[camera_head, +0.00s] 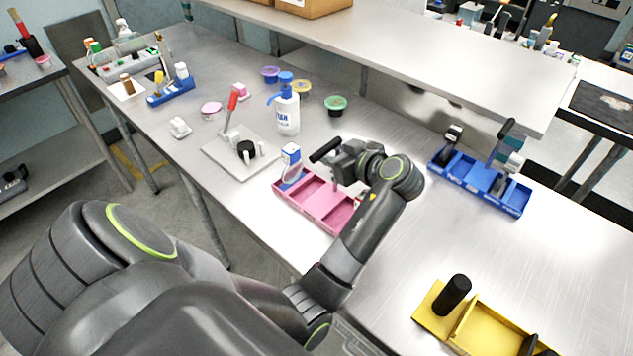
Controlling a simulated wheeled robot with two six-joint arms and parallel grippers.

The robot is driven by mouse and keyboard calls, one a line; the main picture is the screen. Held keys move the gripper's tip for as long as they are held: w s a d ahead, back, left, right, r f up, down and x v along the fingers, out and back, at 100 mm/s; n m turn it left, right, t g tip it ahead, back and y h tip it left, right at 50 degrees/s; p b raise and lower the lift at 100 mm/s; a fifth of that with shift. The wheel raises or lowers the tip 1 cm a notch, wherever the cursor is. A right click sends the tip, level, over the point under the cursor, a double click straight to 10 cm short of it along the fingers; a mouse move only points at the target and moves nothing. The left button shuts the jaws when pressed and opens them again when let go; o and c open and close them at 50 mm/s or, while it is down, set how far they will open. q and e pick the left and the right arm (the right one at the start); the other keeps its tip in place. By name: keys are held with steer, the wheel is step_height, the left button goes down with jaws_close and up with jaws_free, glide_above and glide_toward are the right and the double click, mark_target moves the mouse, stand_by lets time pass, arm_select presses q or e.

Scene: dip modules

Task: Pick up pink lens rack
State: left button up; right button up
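The pink lens rack (318,203) lies on the steel table near its front edge. It is a long tray with divided compartments. A white and blue item (291,162) stands at its left end. My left gripper (337,163) is over the rack's back right side, with its arm reaching in from the lower left. The wrist and forearm hide the rack's right end. The fingers are dark and small, and I cannot tell whether they touch the rack or what lies between them. My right gripper is not in view.
A blue rack (480,182) stands to the right, a yellow tray (485,330) at the lower right. A white board (238,155) with a red-handled tool and a white pump bottle (288,112) are to the left. A raised shelf (420,55) runs behind. The table's right-centre is clear.

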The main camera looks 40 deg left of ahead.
arm_select(q)
steer(key=shift+d, duration=0.15)
steer(key=shift+s+d+r, duration=0.1)
steer(key=shift+d+r, duration=0.15)
steer(key=shift+d, duration=0.25)
steer(key=c, duration=0.6)
steer(key=shift+a+f, duration=0.1)
jaws_close()
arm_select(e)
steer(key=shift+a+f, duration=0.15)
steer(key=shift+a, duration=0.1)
arm_select(q)
steer(key=shift+f, duration=0.1)
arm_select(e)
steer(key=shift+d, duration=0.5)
